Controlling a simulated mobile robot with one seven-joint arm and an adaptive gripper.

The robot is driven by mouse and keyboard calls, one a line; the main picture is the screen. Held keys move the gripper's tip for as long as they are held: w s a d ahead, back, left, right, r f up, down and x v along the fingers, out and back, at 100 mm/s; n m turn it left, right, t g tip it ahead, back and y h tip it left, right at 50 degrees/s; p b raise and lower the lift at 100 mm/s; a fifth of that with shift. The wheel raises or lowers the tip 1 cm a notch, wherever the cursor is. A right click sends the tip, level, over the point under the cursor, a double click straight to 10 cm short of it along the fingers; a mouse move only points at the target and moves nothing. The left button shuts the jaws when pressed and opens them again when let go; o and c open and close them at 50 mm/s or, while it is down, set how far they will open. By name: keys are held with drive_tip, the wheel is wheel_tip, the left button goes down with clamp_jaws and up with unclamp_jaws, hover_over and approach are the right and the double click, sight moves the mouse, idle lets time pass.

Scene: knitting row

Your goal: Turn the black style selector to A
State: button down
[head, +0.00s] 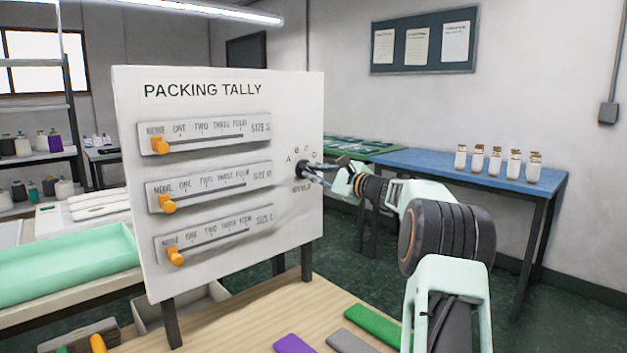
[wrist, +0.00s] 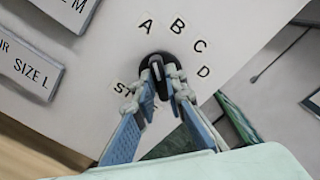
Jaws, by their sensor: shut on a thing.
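The black style selector (wrist: 157,62) is a round knob on the white panel, with the letters A, B, C and D in an arc around it in the wrist view. It also shows in the head view (head: 301,168), at the panel's right side, partly hidden by my gripper. My gripper (wrist: 161,82) has its two fingers closed on the knob's raised grip from the front. The fingers cover much of the knob, so I cannot tell which letter it points to. The letter A (wrist: 146,25) is clear of the fingers, up and to the left of the knob.
The panel (head: 225,90), titled PACKING TALLY, has three sliders with orange knobs, such as the top one (head: 160,146), left of the selector. Purple, grey and green strips lie on the wooden table (head: 240,318) below. A blue table (head: 440,165) with several jars stands behind my arm.

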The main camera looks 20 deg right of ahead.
idle(0.3)
drive_tip(key=c, duration=2)
unclamp_jaws()
drive_tip(key=shift+o, duration=0.2)
drive_tip(key=v, duration=1.2)
